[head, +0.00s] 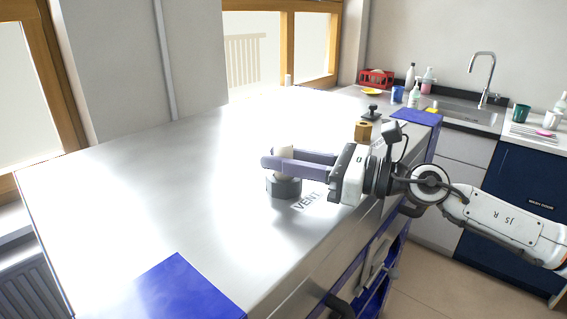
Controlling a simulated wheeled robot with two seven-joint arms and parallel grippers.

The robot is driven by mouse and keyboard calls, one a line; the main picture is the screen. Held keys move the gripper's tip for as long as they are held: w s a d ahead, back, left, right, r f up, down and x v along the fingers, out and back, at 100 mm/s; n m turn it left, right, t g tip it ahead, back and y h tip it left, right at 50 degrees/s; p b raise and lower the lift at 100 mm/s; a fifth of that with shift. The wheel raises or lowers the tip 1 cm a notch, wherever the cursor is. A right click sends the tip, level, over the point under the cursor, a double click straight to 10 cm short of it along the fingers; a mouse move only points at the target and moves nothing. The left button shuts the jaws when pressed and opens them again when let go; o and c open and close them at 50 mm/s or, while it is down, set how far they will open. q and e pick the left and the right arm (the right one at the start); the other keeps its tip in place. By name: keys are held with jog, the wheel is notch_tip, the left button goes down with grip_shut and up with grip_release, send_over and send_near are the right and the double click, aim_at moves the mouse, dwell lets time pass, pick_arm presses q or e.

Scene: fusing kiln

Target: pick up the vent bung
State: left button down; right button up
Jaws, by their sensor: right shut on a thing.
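The vent bung (286,151) is a pale cream plug. Its top shows between the fingers of my right gripper (277,158), which is shut on it. The gripper reaches in from the right with its fingers level. Just below the fingers is a dark grey round vent collar (284,188) on the metal kiln top (180,180). The fingers hide the bung's middle, and I cannot tell whether its lower end is inside the collar or clear of it. My left gripper is not in view.
The word VENT is printed beside the collar. A brass-coloured block (363,131) and a black knob (372,112) stand behind my gripper. A blue panel (187,290) lies at the near edge. The kiln top left of the collar is clear. A sink counter (490,118) with bottles stands at the back right.

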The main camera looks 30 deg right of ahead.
notch_tip(320, 180, up, 9)
jog(key=shift+r+p, duration=0.15)
jog(key=shift+p, duration=0.35)
